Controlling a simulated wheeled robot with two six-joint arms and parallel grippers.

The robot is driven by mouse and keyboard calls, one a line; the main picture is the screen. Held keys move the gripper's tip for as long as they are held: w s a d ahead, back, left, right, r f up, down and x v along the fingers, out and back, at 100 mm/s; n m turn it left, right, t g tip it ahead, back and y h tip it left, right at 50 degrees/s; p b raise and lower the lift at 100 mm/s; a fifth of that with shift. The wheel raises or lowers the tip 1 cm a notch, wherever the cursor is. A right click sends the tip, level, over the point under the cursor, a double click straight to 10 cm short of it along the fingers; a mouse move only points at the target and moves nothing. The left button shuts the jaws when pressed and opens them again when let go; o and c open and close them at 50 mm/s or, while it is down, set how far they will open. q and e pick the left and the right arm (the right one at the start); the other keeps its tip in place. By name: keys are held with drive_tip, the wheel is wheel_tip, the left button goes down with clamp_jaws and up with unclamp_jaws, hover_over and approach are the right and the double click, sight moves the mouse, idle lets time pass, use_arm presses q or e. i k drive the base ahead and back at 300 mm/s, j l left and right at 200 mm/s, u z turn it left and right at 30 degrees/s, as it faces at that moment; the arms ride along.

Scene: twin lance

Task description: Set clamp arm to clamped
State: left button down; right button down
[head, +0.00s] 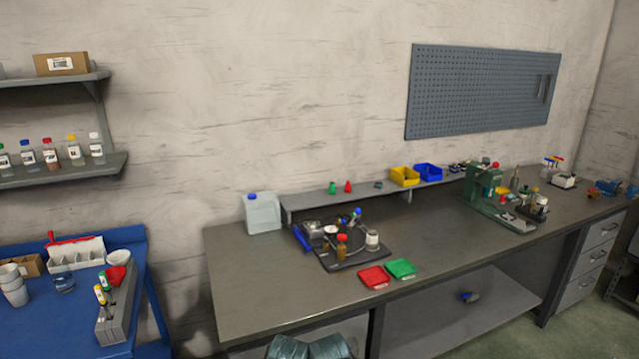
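No part can be clearly made out as the clamp arm at this distance. A green bench machine (480,186) with a red knob on top stands on the right part of the grey bench (270,297). A dark board (352,259) on the middle of the bench carries a small grey device, bottles and a blue-topped part. A blue handle-like piece (302,240) lies at the board's left edge. Whether any of these is the clamp arm, and its position, I cannot tell. Neither of my grippers is in view.
Red (374,277) and green (400,269) trays lie at the bench's front. A jug (263,213) stands at its back left. Yellow (405,176) and blue (428,172) bins sit on a raised shelf. The bench between board and machine is clear. A blue table (45,326) stands left.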

sight(357, 210)
drive_tip(key=i+l, duration=0.1)
drive_tip(key=l, duration=0.25)
drive_tip(key=i+l, duration=0.1)
drive_tip(key=l, duration=0.25)
drive_tip(key=i+l, duration=0.15)
drive_tip(key=l, duration=0.2)
drive_tip(key=i+l, duration=0.1)
drive_tip(key=l, duration=0.3)
drive_tip(key=u, duration=0.05)
